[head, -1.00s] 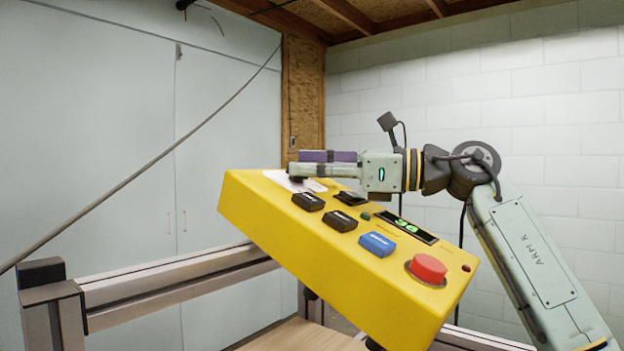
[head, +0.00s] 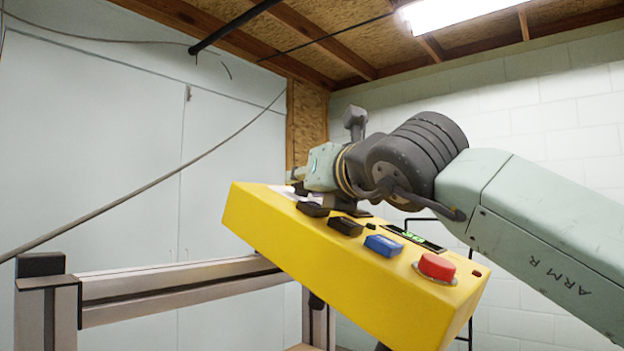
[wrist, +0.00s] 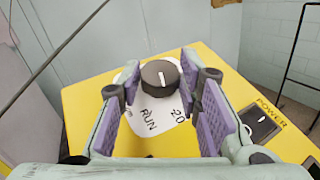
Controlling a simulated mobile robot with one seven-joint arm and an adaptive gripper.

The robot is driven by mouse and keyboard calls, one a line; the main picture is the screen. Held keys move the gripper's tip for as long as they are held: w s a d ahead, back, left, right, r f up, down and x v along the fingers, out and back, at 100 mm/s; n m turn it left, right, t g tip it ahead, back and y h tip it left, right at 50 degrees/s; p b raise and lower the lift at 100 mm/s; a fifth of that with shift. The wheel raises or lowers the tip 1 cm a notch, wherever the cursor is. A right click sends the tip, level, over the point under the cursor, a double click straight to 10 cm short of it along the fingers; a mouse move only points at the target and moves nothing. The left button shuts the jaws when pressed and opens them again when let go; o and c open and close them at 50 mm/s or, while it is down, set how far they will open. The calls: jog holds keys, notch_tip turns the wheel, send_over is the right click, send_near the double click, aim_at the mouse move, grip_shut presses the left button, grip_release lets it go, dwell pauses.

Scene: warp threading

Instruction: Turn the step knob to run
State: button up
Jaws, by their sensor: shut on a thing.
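The step knob (wrist: 160,78) is a black round knob with a white pointer line, on a white label plate (wrist: 172,122) of the yellow control box (head: 330,279). In the wrist view the pointer line runs roughly up and down the picture. The words RUN and 20 are printed on the plate below the knob, as the wrist view shows it. My gripper (wrist: 161,76) has purple-padded fingers on both sides of the knob and is shut on it. In the head view my wrist hides the knob and most of the fingers.
The box also carries a red mushroom button (head: 437,266), a blue button (head: 383,245), black buttons (head: 346,226) and a green display (head: 413,236). A metal rail (head: 180,282) stands at the left. A dark cable (head: 130,190) crosses the wall.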

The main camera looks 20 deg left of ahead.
jog(key=m+h, duration=0.1)
jog(key=m+t+h+p, duration=0.1)
jog(key=m+h, duration=0.1)
jog(key=m+t+h, duration=0.1)
jog(key=h, duration=0.1)
jog(key=shift+s+a+r+m+p, duration=0.25)
jog(key=shift+s+a+m+p, duration=0.05)
jog(key=shift+a+m+p, duration=0.1)
jog(key=shift+m+t+h+p, duration=0.4)
jog(key=shift+m+h+p, duration=0.1)
jog(key=shift+m+h, duration=0.5)
jog(key=shift+f, duration=0.1)
jog(key=o, duration=1.1)
jog(key=shift+o, duration=0.2)
jog(key=v, duration=1.2)
jog(key=shift+a, duration=0.15)
